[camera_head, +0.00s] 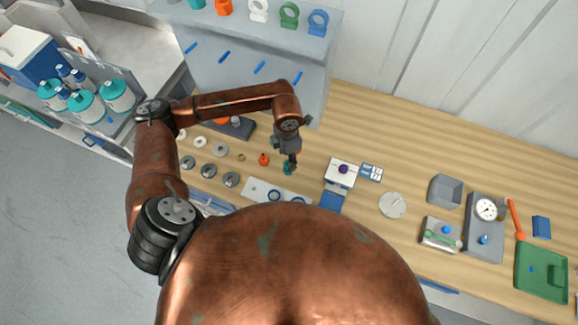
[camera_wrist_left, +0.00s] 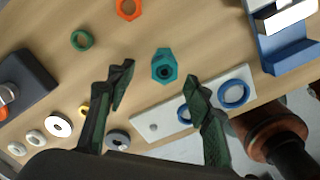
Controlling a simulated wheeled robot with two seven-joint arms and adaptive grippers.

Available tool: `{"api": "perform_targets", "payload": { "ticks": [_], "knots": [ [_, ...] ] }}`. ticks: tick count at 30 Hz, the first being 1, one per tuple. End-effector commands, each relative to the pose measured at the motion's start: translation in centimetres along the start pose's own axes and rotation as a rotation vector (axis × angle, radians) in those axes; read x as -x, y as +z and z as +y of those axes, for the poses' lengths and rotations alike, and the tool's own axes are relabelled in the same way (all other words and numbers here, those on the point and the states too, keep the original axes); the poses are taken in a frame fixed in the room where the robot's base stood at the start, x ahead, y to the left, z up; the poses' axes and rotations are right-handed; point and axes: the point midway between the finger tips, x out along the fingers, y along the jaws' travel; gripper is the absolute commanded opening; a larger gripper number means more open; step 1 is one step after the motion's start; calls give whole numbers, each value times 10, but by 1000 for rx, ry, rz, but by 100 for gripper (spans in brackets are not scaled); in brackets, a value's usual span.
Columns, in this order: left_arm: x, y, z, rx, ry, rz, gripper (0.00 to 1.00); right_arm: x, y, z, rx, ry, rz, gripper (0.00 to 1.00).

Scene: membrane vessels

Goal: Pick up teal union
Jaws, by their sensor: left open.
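The teal union (camera_wrist_left: 164,66) stands on the wooden table in the left wrist view, a hexagonal fitting with a dark bore facing up. In the head view the teal union (camera_head: 288,169) shows just under my left gripper (camera_head: 290,160), partly hidden by it. In the left wrist view my left gripper (camera_wrist_left: 158,88) is open, its two dark green fingers spread apart. The union lies beyond the fingertips, roughly centred between them, with nothing held. My right gripper is not seen in either view.
A white plate with blue rings (camera_wrist_left: 235,93) lies close to the union's right. An orange nut (camera_wrist_left: 128,9) and a green ring (camera_wrist_left: 82,40) lie nearby. A blue-and-white fixture (camera_head: 341,172) stands to the right. Several grey discs (camera_head: 208,170) lie to the left.

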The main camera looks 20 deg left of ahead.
Motion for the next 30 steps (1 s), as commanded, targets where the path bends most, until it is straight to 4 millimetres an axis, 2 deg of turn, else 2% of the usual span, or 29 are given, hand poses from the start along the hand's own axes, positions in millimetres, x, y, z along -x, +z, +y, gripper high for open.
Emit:
{"api": "perform_targets", "payload": {
  "ticks": [15, 23, 30],
  "knots": [
    [-62, 0, -5, -2, -6, -2, 47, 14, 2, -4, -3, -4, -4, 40],
    [-66, 0, -5, -1, -6, -3, 47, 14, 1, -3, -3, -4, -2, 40],
    [-66, 0, -5, -1, -6, -3, 32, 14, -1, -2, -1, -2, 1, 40]
  ]
}}
